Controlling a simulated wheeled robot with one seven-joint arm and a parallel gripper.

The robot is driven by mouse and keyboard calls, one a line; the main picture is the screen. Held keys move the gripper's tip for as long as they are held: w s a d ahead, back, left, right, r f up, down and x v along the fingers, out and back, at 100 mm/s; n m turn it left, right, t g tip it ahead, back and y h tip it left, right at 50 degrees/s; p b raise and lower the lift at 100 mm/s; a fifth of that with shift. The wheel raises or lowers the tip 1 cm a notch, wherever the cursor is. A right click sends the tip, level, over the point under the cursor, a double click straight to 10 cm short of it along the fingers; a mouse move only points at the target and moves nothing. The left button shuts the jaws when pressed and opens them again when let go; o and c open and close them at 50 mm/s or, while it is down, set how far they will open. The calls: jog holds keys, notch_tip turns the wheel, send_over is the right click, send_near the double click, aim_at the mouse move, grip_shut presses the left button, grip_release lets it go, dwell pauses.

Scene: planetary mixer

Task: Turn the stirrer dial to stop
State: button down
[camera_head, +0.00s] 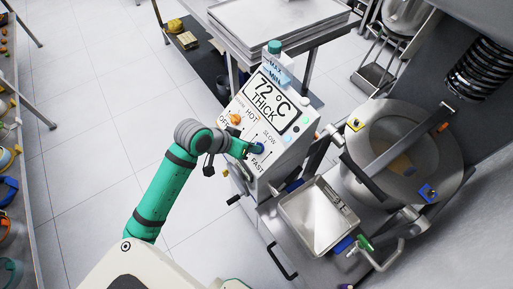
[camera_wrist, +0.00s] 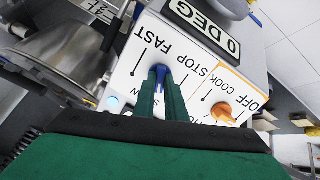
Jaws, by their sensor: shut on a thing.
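The stirrer dial is a blue knob (camera_wrist: 160,73) on the white control panel (camera_wrist: 130,75). In the wrist view the words FAST, STOP and SLOW are printed around it. My gripper (camera_wrist: 162,88) has its two green fingers on either side of the knob, shut on it. The knob's upper end shows between the fingertips; the rest is hidden, so I cannot tell exactly which mark it points to. In the head view my gripper (camera_head: 253,149) is at the dial on the panel's lower right, between SLOW and FAST, and mostly covers it.
An orange knob (camera_wrist: 222,112) beside the dial has COOK and OFF marks; it also shows in the head view (camera_head: 235,118). A display (camera_head: 279,97) reads 72 °C THICK. The mixer bowl (camera_head: 400,140) and a metal tray (camera_head: 318,218) are to the right.

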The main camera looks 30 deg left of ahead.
dwell(0.3)
jog(key=n, duration=0.4)
jog(key=shift+n, duration=0.3)
jog(key=shift+n, duration=1.2)
jog(key=c, duration=1.7)
grip_release()
jog(key=shift+r, duration=0.1)
jog(key=shift+v, duration=3.4)
